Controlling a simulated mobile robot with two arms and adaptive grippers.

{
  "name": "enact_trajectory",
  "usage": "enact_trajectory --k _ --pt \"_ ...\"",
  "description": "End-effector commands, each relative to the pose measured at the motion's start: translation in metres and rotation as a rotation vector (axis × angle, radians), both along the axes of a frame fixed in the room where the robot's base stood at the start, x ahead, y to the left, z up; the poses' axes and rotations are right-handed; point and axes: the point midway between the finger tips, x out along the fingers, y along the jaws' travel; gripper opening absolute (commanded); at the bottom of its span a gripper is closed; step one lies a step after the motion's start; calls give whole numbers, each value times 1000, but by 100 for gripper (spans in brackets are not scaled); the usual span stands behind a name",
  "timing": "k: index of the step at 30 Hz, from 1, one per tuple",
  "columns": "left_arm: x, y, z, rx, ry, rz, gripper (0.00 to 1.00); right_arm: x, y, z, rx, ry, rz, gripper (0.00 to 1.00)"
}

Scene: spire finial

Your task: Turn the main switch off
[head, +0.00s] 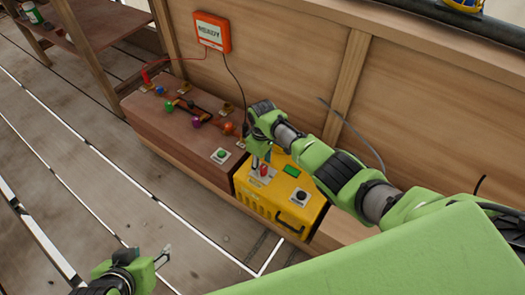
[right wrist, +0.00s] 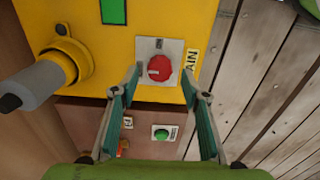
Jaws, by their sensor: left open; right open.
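The main switch is a red rotary knob (right wrist: 159,68) on a pale square plate, beside a label that partly reads "AIN". It sits on the yellow box (head: 286,212), and the red knob (head: 264,171) also shows in the head view. My right gripper (head: 261,159) is above the knob, pointing down. In the right wrist view, its open fingers (right wrist: 162,86) are on either side of the knob plate, with nothing between them; I cannot tell whether they touch it. My left gripper (head: 163,258) is open and empty at the lower left, away from the box.
The yellow box also carries a black knob (head: 300,196), a green display (head: 291,170) and a plugged grey connector (right wrist: 32,86). A brown bench (head: 190,143) with a green button (head: 221,154) and coloured plugs stands left. An orange "READY" sign (head: 211,32) hangs on the wall.

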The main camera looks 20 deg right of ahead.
Motion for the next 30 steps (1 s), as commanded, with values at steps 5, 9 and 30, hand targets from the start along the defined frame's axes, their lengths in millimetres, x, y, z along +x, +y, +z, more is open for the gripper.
enact_trajectory --k 5,9,30 --pt "0 0 1 -1 -1 -1 48 1 -1 31 0 -5 0 42" --pt "1 -1 1 -1 -2 -1 48 1 -1 59 0 -5 0 42" --pt "1 -1 1 -1 -2 -1 48 -1 -1 99 -1 1 0 42"
